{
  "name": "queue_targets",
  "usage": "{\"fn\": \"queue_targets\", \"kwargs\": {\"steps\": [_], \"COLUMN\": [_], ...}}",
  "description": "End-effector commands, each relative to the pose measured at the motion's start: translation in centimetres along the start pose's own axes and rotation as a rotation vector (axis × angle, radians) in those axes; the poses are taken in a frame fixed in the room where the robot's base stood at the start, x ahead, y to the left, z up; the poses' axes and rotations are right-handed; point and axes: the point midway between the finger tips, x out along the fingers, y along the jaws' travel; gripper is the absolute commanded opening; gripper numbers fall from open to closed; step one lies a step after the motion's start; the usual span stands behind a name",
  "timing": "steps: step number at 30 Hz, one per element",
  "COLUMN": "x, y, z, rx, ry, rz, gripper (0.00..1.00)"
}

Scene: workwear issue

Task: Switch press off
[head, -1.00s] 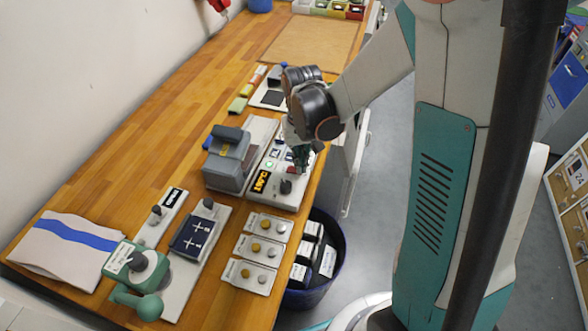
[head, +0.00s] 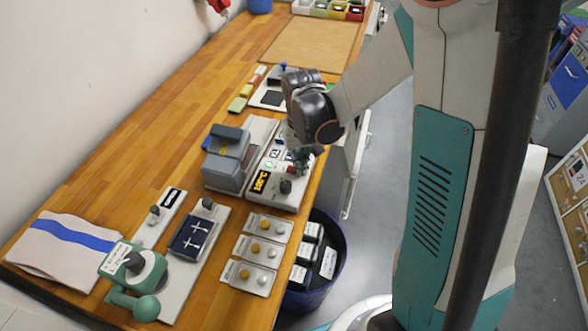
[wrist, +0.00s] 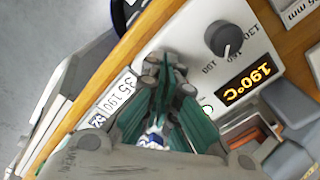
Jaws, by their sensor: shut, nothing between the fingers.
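The press (head: 226,160) is a grey machine on the wooden bench. Its pale control panel (head: 270,194) lies to its right. The panel has a dark knob (head: 286,186) and a lit display (head: 261,182); in the wrist view the display (wrist: 249,82) reads 190°C. A green light (wrist: 207,110) shows partly behind my fingers. A small red part (head: 291,169) shows beside my gripper (head: 301,164), too small to identify. In the wrist view my gripper (wrist: 164,66) is shut and empty over the panel edge, beside the knob (wrist: 223,38). It hides the panel beneath; I cannot tell whether it touches.
A green clamp-like device (head: 136,270) and a folded cloth (head: 62,245) with a blue stripe stand at the near left. Small plates with knobs (head: 248,277) lie near the bench edge. A dark blue bin (head: 325,275) stands below. The far bench has a clear brown mat (head: 305,42).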

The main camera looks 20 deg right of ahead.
Motion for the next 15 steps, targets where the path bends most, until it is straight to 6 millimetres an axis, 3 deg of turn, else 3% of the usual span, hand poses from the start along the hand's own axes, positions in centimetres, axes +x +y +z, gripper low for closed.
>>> {"fn": "queue_targets", "kwargs": {"steps": [8, 15], "x": [0.1, -1.5], "y": [0.0, 0.0], "z": [0.0, 0.0], "rx": [0.000, 0.000], "ry": [0.000, 0.000], "rz": [0.000, 0.000], "gripper": [0.00, 0.00]}}
